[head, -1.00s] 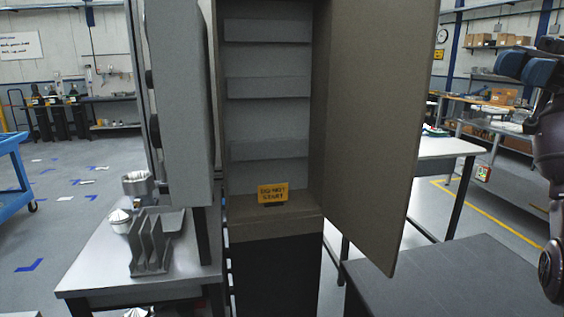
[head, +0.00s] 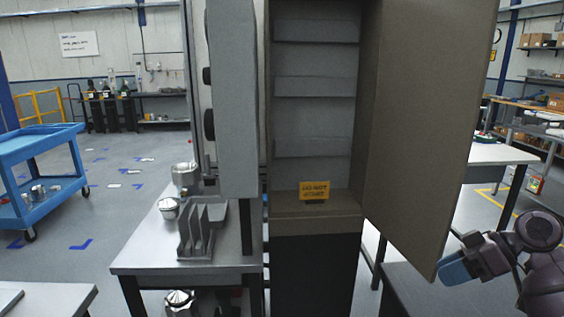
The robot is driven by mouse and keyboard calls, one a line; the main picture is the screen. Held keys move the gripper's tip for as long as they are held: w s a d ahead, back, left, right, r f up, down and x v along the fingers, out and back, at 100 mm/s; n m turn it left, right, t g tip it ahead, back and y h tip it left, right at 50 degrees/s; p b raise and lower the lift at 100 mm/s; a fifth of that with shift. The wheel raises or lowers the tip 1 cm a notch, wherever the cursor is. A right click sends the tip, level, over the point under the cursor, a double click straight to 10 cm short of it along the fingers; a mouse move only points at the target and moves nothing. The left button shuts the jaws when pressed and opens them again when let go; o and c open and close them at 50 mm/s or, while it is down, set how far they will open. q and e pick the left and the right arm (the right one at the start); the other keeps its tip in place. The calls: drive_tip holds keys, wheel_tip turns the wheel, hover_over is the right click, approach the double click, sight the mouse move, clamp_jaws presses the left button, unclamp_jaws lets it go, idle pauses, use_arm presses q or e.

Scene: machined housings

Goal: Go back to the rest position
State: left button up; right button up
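My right gripper (head: 455,268) is at the lower right of the head view, blue at its tip and pointing left. It overlaps the lower corner of the open cabinet door (head: 425,130) in the picture. Its fingers are seen edge-on, so I cannot tell whether they are apart, and no held object shows. My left gripper and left arm are out of view.
A dark tabletop (head: 410,295) lies at lower right. A blue cart (head: 40,145) stands far left.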

drive_tip(key=s+a+f+m+h, duration=0.25)
drive_tip(key=s+f, duration=0.35)
drive_tip(key=f, duration=0.3)
drive_tip(key=s+a+f+m+h, duration=0.2)
drive_tip(key=s+a+f+h, duration=0.1)
drive_tip(key=s+f, duration=0.55)
drive_tip(key=s+a+f+m+h, duration=0.1)
drive_tip(key=s+f+m+h, duration=0.15)
drive_tip(key=s, duration=0.45)
drive_tip(key=s+a+f+m+h, duration=0.1)
drive_tip(key=s+m+h, duration=0.15)
drive_tip(key=s, duration=0.45)
use_arm(q)
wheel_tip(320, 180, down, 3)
drive_tip(key=b, duration=0.4)
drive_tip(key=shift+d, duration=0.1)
use_arm(e)
drive_tip(key=w+f+n+t, duration=0.1)
drive_tip(key=w+f+t, duration=0.7)
drive_tip(key=f, duration=0.5)
drive_tip(key=shift+w+a+f, duration=0.15)
drive_tip(key=shift+a, duration=0.2)
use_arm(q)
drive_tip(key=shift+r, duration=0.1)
use_arm(e)
drive_tip(key=shift+n+y, duration=0.25)
